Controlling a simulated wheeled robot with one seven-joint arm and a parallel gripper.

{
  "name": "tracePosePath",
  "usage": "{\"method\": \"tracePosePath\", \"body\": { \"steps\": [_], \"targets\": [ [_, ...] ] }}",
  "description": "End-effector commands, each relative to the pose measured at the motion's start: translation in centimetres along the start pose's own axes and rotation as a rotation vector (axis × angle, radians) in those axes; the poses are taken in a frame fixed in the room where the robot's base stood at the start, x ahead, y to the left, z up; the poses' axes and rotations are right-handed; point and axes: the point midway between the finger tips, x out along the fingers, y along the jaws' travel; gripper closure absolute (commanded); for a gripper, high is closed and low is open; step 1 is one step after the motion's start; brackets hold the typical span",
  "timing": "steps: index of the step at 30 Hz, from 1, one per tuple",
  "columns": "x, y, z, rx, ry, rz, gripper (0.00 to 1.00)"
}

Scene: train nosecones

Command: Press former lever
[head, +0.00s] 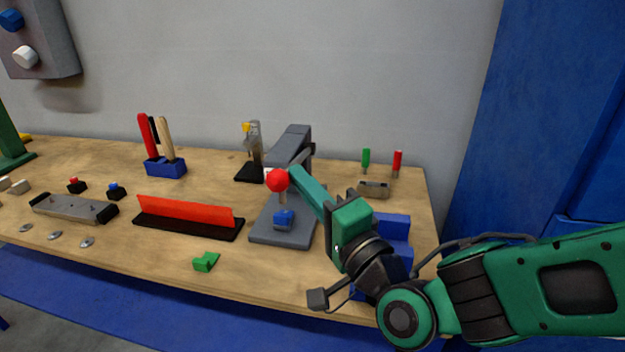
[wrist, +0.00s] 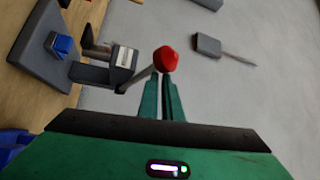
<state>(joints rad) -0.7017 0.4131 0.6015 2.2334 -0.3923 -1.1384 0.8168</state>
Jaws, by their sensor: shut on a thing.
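The former (head: 292,150) is a grey press standing on a grey base plate at the middle right of the table. Its lever ends in a red ball knob (head: 277,180), which also shows in the wrist view (wrist: 166,58) on a thin rod (wrist: 136,77). My gripper (head: 293,173) reaches in from the right with its green fingers at the lever, just by the red knob. The fingers (wrist: 160,90) are close together on the lever below the knob. A blue piece (head: 284,219) sits on the former's base. The exact contact at the fingertips is partly hidden.
A red strip on a black base (head: 187,216) lies left of the former. A small green piece (head: 206,261) lies in front. Blue blocks (head: 392,228) stand behind my wrist. Green and red screwdrivers (head: 397,162) stand at the back right. A blue tool holder (head: 165,168) stands at the back left.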

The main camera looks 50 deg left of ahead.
Motion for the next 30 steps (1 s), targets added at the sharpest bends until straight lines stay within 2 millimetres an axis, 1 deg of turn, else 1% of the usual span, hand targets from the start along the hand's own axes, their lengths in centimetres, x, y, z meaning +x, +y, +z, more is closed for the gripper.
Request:
{"method": "tracePosePath", "body": {
  "steps": [1,5,8,13,14,15,21,30],
  "targets": [
    [-0.2,0.2,1.1,0.009,-0.021,0.009,1.0],
    [-0.2,0.0,0.9,0.009,-0.02,0.008,1.0],
    [-0.1,-0.6,0.3,0.007,-0.017,0.006,1.0],
    [0.3,-2.6,-1.7,0.004,-0.011,-0.001,1.0],
    [0.2,-2.6,-2.0,0.005,-0.011,0.001,1.0],
    [-0.4,-1.9,-1.9,0.009,-0.014,0.006,1.0],
    [-2.4,-0.6,-2.5,0.007,-0.01,0.003,1.0],
    [-4.8,1.0,-3.0,0.007,-0.007,0.004,1.0]
  ]
}}
